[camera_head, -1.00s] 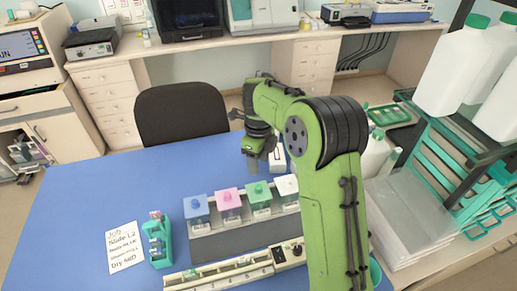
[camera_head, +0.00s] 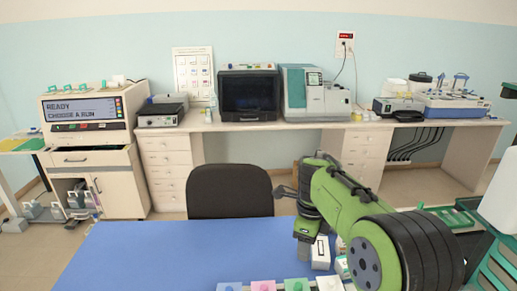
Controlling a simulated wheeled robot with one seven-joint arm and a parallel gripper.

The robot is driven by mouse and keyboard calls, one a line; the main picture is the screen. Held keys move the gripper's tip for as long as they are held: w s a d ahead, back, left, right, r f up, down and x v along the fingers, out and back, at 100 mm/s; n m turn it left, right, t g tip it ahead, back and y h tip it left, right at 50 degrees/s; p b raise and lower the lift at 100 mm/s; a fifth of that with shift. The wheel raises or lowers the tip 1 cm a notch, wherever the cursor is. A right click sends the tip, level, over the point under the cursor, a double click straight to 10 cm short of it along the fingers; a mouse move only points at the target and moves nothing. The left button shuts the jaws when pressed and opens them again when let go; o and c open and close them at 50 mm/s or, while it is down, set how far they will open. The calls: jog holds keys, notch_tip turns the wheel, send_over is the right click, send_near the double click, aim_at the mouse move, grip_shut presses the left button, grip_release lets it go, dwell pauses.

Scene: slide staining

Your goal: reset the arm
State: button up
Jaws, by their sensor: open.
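My green arm reaches in from the lower right over the blue table (camera_head: 160,255). My gripper (camera_head: 302,252) hangs down at the end of the arm, above the right part of the table. It is small in this view and its fingertips are hard to make out. I see nothing held in it. A small white box (camera_head: 320,252) shows just right of it.
Staining jar tops, blue (camera_head: 229,287), pink (camera_head: 263,286) and green (camera_head: 296,285), show at the bottom edge. A black chair (camera_head: 230,190) stands behind the table. The back bench (camera_head: 240,128) carries instruments. Green racks (camera_head: 455,218) stand at right. The table's left part is clear.

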jog(key=s+r+n+t, duration=0.2)
jog(key=s+r+n, duration=0.4)
jog(key=s+n, duration=0.2)
jog(key=s+f+n+t, duration=0.1)
jog(key=s+n+t, duration=0.2)
jog(key=s+n, duration=1.3)
jog(key=shift+s+f, duration=0.2)
jog(key=shift+s, duration=0.95)
jog(key=shift+a, duration=0.1)
